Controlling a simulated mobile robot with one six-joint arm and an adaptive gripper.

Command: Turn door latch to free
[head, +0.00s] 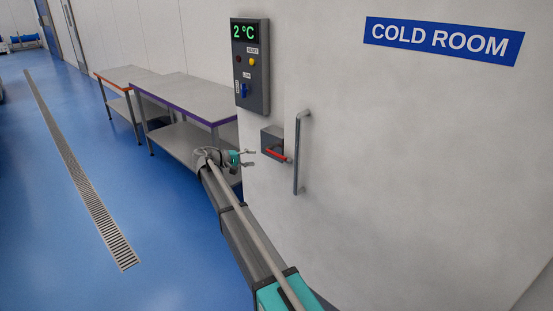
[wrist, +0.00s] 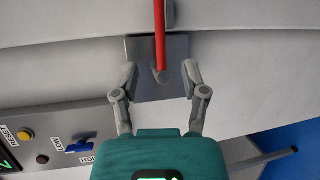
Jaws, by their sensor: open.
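The door latch has a red lever (head: 275,156) on a grey metal box (head: 271,139), fixed to the white cold room door (head: 400,180) left of the vertical pull handle (head: 300,150). My gripper (head: 253,157) is open and empty, a little left of the latch in the head view. In the wrist view, the red lever (wrist: 159,35) runs up from its pivot on the grey plate (wrist: 180,85). My open fingers (wrist: 160,80) appear on either side of the plate's lower part, with the lever's pivot between them. I cannot tell the exact gap to the plate.
A control panel (head: 249,70) reading 2 °C, with buttons and a blue switch, is on the wall left of the latch. Steel tables (head: 180,95) stand behind my arm. The blue floor (head: 60,210) with a long drain grate (head: 85,180) is open at left.

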